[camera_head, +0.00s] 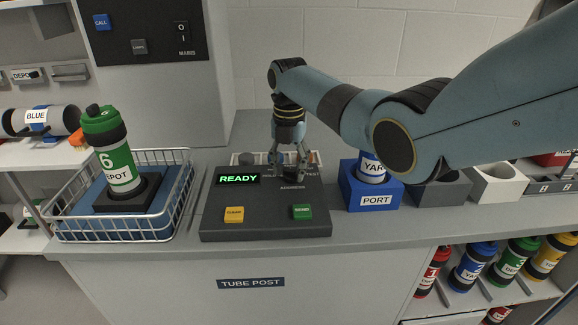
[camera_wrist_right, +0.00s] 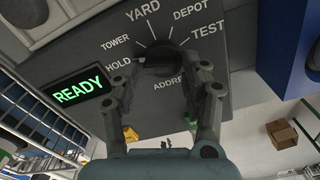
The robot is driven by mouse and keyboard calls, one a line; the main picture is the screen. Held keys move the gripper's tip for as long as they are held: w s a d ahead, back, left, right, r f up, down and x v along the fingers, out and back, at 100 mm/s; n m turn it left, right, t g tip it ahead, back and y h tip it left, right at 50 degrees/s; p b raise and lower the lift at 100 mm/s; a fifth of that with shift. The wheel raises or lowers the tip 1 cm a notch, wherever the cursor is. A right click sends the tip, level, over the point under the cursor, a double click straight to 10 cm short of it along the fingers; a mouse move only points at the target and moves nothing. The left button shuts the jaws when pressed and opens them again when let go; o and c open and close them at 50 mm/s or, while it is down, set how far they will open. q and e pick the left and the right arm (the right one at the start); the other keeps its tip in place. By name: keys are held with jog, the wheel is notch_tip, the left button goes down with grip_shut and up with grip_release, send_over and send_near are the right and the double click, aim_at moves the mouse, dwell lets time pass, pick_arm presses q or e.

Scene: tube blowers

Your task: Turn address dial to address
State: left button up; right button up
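The address dial (camera_wrist_right: 158,64) is a dark round knob on the grey control panel. In the right wrist view the labels HOLD, TOWER, YARD, DEPOT and TEST fan out around it, with ADDRESS printed below. Which label it points to is hard to make out. My right gripper (camera_head: 288,168) reaches down over the panel's back right part. In the right wrist view its fingers (camera_wrist_right: 166,76) are spread apart, one to each side of the dial; contact is not clear. In the head view the gripper mostly hides the dial. My left gripper is not in view.
The control panel (camera_head: 215,222) has a green READY display (camera_head: 238,179), a yellow button (camera_head: 234,214) and a green button (camera_head: 302,212). A wire basket (camera_head: 120,232) with a green tube (camera_head: 116,160) stands left. A blue PORT holder (camera_head: 372,199) with a YARD tube stands right.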

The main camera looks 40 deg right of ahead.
grip_shut()
jog(key=shift+r+m, duration=0.1)
jog(key=shift+m, duration=0.3)
jog(key=m+p, duration=0.2)
jog(key=shift+w+m, duration=0.1)
jog(key=shift+m, duration=0.3)
jog(key=m+p, duration=0.1)
jog(key=m, duration=0.3)
jog(key=shift+w+d, duration=0.1)
jog(key=shift+w, duration=0.1)
jog(key=m, duration=0.3)
jog(key=m+p, duration=0.1)
jog(key=m, duration=0.2)
jog(key=shift+w+d+m, duration=0.1)
jog(key=shift+d+m, duration=0.1)
jog(key=shift+m, duration=0.2)
jog(key=m, duration=0.6)
jog(key=shift+d+p, duration=0.2)
jog(key=shift+p, duration=0.15)
jog(key=shift+m, duration=0.4)
